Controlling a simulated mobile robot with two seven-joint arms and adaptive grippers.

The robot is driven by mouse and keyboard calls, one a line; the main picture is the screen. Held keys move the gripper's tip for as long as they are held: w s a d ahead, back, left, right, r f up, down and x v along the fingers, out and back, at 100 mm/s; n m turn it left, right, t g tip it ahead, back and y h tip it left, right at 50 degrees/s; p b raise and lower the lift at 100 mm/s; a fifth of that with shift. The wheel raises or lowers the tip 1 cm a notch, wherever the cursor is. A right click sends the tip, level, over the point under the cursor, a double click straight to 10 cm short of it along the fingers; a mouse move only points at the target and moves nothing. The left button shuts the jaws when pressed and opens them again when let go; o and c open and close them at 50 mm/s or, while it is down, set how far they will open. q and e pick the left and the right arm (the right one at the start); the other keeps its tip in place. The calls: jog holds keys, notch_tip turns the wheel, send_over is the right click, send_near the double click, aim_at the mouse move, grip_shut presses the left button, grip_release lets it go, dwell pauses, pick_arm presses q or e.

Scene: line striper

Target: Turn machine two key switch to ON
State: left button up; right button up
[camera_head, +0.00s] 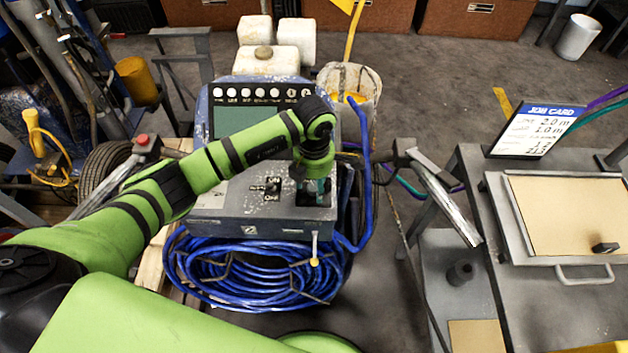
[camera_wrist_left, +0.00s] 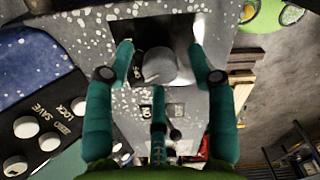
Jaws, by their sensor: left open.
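The striper machine's grey control panel (camera_head: 215,200) stands in the middle of the head view. My left gripper (camera_head: 316,190) points down over a dark square plate at the panel's right side. In the left wrist view, the open fingers of this gripper (camera_wrist_left: 160,62) spread around a grey round knob (camera_wrist_left: 159,66) on that dark plate (camera_wrist_left: 137,33). A white label, partly hidden, sits beside the knob; I cannot tell whether the fingers touch it. A small lever switch (camera_head: 271,188) marked ON and OFF is left of the gripper. My right gripper is not in view.
A screen (camera_head: 240,121) and a row of round buttons (camera_head: 262,93) lie behind the forearm. A coiled blue hose (camera_head: 250,270) hangs below the panel. A metal handlebar (camera_head: 447,205) and a bench with a job card (camera_head: 537,130) stand to the right.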

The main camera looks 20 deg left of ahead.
pick_arm(q)
jog(key=shift+c, duration=0.4)
grip_shut()
